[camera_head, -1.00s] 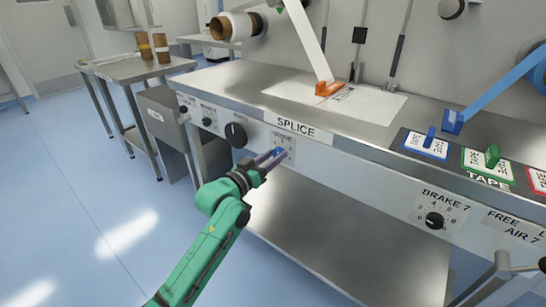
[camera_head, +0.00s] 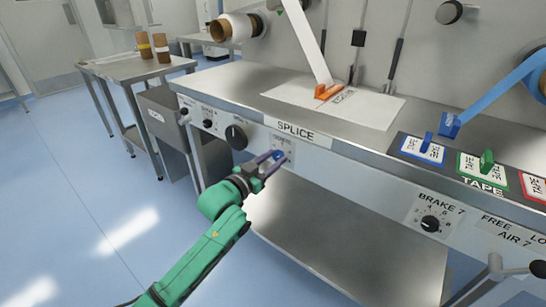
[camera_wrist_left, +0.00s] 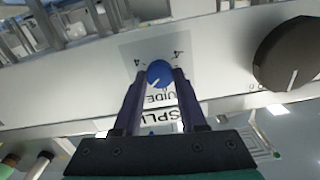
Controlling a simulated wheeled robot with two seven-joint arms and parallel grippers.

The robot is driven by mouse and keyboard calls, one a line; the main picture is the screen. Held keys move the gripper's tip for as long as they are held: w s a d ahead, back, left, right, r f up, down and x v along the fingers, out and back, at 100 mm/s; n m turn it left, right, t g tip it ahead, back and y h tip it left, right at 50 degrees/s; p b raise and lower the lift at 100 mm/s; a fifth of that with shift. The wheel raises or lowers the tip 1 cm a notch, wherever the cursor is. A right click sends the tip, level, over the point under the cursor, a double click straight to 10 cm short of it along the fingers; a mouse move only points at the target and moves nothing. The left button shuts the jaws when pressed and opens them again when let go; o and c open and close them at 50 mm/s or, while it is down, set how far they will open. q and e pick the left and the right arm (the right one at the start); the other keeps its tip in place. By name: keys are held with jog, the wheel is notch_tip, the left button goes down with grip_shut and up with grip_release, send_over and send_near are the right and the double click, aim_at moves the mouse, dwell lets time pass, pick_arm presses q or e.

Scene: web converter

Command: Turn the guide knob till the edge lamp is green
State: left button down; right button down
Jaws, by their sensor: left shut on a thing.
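The guide knob (camera_head: 278,155) is a small blue knob on the front panel, under the SPLICE label. My left gripper (camera_head: 271,160) reaches it from the front, with its dark fingers on either side. In the left wrist view the blue knob (camera_wrist_left: 159,73) sits between the fingertips (camera_wrist_left: 158,78), and the gripper is shut on it. A short white pointer line shows on its face, and a scale plate with a 4 at each side lies behind it. A small green spot (camera_head: 280,11) shows by the roll at the top; I cannot tell whether it is the edge lamp. My right gripper is out of view.
A larger black knob (camera_head: 236,137) is left of the guide knob. The steel worktop (camera_head: 235,80) juts out above, and a lower shelf (camera_head: 340,235) lies below. A brake knob (camera_head: 430,224) and a lever (camera_head: 497,268) are at the right. Floor at the left is clear.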

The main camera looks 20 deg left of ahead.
pick_arm(q)
jog(key=shift+m+p, duration=0.3)
jog(key=shift+m, duration=0.6)
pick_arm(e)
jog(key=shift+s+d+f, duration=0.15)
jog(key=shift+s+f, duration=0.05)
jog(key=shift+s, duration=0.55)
pick_arm(q)
jog(key=shift+c, duration=2.3)
grip_release()
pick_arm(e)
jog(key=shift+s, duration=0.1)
pick_arm(q)
jog(key=v, duration=1.4)
jog(key=shift+s+p, duration=0.3)
jog(key=shift+p, duration=0.1)
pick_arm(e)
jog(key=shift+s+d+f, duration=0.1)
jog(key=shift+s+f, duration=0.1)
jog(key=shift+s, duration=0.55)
